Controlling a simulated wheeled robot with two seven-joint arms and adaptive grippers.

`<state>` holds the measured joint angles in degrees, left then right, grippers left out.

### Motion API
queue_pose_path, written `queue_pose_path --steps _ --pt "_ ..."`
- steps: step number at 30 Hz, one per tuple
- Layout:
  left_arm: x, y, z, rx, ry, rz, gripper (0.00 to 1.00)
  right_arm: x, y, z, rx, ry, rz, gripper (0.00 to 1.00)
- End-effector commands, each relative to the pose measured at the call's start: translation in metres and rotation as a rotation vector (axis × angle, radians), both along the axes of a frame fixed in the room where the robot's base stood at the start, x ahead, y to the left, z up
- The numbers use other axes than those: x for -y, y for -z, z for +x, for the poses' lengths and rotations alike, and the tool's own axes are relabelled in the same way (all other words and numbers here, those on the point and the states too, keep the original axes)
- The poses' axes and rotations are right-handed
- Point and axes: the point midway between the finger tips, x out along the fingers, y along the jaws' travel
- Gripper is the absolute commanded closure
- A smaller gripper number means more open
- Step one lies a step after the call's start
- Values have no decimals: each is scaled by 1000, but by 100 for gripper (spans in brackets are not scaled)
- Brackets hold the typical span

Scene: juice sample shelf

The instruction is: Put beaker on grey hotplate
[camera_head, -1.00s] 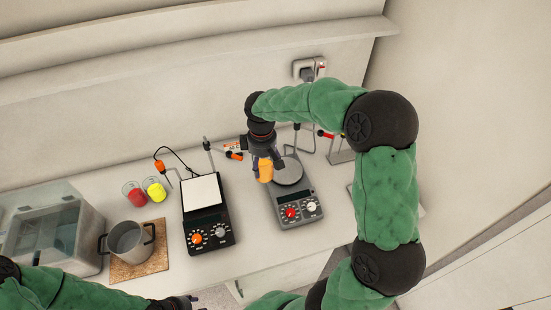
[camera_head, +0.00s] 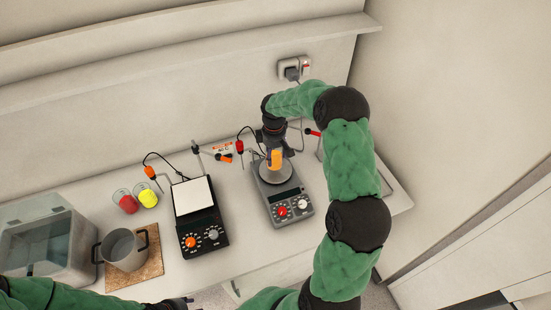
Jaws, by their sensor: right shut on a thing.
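The grey hotplate (camera_head: 279,208) stands at the middle right of the bench, with a round plate, a red knob and a white knob. The beaker with orange juice (camera_head: 276,158) is at my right gripper (camera_head: 274,148), upright over the hotplate's round plate. I cannot tell whether its base touches the plate. My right gripper is shut on the beaker and hides part of it. My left gripper (camera_head: 182,302) is at the bottom edge, far from the hotplate; its fingers are too small to read.
A black hotplate (camera_head: 205,235) with a white square top stands left of the grey one. A pot (camera_head: 123,248) on a cork mat (camera_head: 150,268) and a clear box (camera_head: 45,245) are at left.

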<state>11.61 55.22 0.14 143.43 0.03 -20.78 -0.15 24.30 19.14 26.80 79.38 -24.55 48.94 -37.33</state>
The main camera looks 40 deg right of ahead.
Motion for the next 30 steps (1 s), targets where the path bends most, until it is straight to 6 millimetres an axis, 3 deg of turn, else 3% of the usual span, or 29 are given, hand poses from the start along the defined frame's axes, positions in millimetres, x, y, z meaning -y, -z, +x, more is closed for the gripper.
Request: queue_pose_path --steps 5,13,26,27,28,30 --pt "0 -1 0 0 0 0 60 6 7 2 0 1 0 78" --pt "0 -8 0 0 0 0 60 9 38 3 0 0 0 78" --pt "0 -3 0 0 0 0 60 9 45 3 1 0 0 78" --pt "0 -4 0 0 0 0 60 9 45 3 0 0 0 24" --pt "0 -4 0 0 0 0 60 9 45 3 0 0 0 15" --pt "0 -4 0 0 0 0 60 9 45 3 0 0 0 12"
